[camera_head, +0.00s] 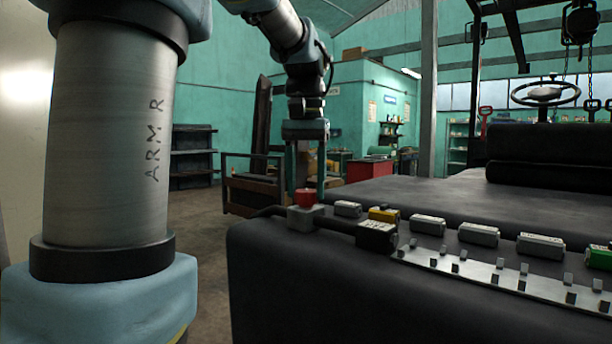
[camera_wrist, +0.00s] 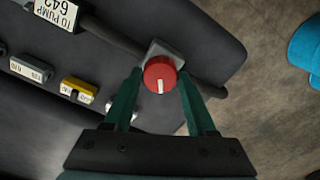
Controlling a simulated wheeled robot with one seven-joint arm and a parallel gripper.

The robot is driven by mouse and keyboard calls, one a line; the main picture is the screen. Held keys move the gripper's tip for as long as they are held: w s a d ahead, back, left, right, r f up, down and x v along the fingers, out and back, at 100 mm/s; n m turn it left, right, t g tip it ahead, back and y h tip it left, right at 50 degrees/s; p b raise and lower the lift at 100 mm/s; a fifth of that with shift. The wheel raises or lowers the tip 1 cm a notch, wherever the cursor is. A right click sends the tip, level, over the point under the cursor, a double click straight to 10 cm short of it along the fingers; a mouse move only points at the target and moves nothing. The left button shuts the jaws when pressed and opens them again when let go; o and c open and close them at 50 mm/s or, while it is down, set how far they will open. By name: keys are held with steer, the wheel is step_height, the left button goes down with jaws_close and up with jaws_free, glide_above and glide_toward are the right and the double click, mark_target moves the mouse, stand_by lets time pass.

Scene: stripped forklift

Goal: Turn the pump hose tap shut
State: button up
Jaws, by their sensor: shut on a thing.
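The pump hose tap is a round red knob (camera_head: 305,197) on a grey block at the near left corner of the black forklift body. In the wrist view the knob (camera_wrist: 159,76) has a white mark pointing down the picture, towards my gripper's base. A dark hose (camera_wrist: 118,38) runs to the block and out its other side. My gripper (camera_head: 309,190) reaches down from above, and its two green fingers (camera_wrist: 160,74) are shut on the red knob, one at each side. A white tag (camera_wrist: 58,12) reading "TO PUMP" sits along the hose.
A row of labelled blocks, including a yellow one (camera_head: 384,214) and a green one (camera_head: 598,257), lies along the black forklift body (camera_head: 300,270) beside a metal strip (camera_head: 500,278) with small tabs. A steering wheel (camera_head: 545,93) stands behind. Open floor (camera_wrist: 270,105) lies past the corner.

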mark_target(306, 191)
steer(key=m+p, duration=0.1)
steer(key=m, duration=0.2)
steer(key=shift+r+m, duration=0.15)
steer(key=shift+m, duration=0.15)
steer(key=shift+m+p, duration=0.7)
steer(key=shift+m, duration=0.9)
steer(key=o, duration=1.4)
step_height(306, 191, up, 11)
steer(key=shift+f, duration=0.2)
